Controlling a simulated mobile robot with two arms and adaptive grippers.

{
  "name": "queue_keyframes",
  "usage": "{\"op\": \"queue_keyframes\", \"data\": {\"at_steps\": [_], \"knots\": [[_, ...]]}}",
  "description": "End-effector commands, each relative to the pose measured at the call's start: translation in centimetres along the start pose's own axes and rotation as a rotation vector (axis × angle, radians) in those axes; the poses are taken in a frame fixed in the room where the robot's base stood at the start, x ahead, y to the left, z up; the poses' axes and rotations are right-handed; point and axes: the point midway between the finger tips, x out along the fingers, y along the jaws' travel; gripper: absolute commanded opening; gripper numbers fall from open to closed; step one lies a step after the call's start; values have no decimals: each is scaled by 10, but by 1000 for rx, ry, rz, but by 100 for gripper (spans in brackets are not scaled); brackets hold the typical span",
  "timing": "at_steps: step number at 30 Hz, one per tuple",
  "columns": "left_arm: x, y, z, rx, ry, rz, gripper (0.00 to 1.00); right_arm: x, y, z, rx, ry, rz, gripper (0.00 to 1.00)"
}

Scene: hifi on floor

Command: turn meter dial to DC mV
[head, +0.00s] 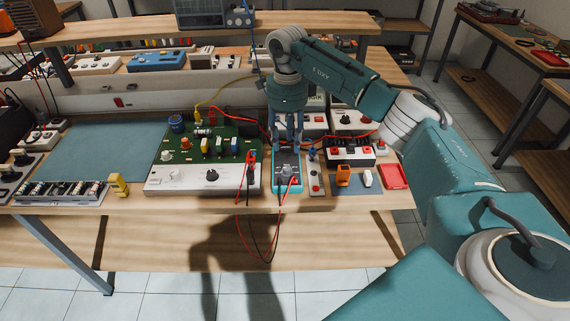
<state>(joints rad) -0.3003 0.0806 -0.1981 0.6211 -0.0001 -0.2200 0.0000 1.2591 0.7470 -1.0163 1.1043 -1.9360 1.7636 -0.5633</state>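The meter (277,184) is a small teal-edged handheld multimeter lying on the bench near its front edge. Its face is dark at the top, with a paler lower part where red and black leads plug in. The dial and its markings are too small to read, so its setting cannot be told. My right gripper (287,147) points straight down over the far end of the meter. Its two fingers are apart with a gap between them. Whether the fingertips touch the meter cannot be told. My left gripper is not in view.
A green circuit board (212,146) on a white box stands left of the meter. Red and black leads (262,252) hang over the bench's front edge. The blue-grey mat (105,152) is mostly clear.

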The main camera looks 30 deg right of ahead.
Motion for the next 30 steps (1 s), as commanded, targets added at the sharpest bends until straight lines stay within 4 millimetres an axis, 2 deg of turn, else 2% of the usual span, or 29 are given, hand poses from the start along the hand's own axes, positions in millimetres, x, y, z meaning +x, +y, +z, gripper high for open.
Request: {"op": "queue_keyframes", "data": {"at_steps": [9, 15, 21, 28, 30], "knots": [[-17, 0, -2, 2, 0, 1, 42, 58, 2, 1, -1, 0, 5, 39], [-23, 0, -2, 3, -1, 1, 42, 87, 2, 2, -2, -3, 4, 39], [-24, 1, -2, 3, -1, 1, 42, 99, 2, 3, -3, -5, 1, 39], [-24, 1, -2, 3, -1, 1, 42, 100, 2, 3, -3, -5, 1, 39], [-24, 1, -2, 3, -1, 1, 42, 99, 2, 3, -3, -5, 1, 27]]}}
